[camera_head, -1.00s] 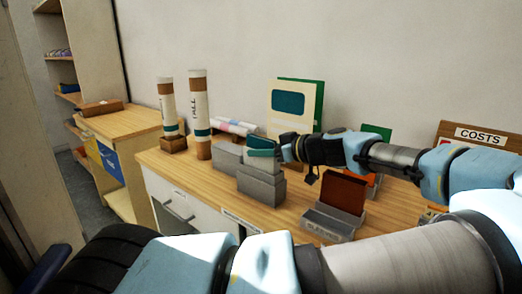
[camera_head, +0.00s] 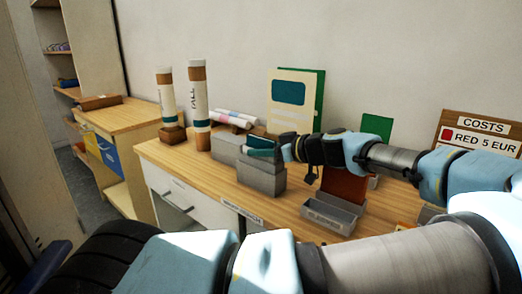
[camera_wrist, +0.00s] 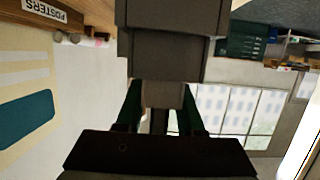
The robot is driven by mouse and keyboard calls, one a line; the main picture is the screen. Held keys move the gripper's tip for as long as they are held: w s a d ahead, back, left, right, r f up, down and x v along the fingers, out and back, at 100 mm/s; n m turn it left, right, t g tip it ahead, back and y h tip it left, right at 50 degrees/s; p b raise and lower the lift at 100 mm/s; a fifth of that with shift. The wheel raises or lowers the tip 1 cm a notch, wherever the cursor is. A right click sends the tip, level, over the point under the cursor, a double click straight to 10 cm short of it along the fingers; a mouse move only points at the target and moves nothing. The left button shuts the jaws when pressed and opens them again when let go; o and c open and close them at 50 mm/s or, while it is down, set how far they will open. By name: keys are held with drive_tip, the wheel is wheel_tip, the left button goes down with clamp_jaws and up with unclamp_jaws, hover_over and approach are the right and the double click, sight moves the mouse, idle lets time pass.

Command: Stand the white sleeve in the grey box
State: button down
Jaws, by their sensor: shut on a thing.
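My gripper (camera_head: 264,148) is at the near grey box (camera_head: 262,180), with its green fingers low over the box's top. In the wrist view my gripper (camera_wrist: 160,112) is shut on a pale grey-looking piece (camera_wrist: 162,95), likely the white sleeve in shadow. The grey box (camera_wrist: 162,55) fills the top middle there, and the piece meets its edge. I cannot tell how deep the piece sits inside. In the head view the sleeve is mostly hidden by the fingers and box.
A second grey box (camera_head: 228,146) stands just behind. A grey bin (camera_head: 332,214) with a red-brown panel (camera_head: 343,184) is to the right. Tall tubes (camera_head: 199,108) stand at the left, and cream and green boards (camera_head: 292,98) behind. A costs sign (camera_head: 480,138) stands at right.

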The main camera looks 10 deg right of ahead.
drive_tip(key=shift+c, duration=2.2)
unclamp_jaws()
drive_tip(key=b+v, duration=0.2)
drive_tip(key=v, duration=0.8)
drive_tip(key=shift+s+d+b, duration=0.25)
drive_tip(key=shift+b, duration=0.1)
drive_tip(key=shift+r, duration=0.15)
drive_tip(key=shift+s, duration=0.15)
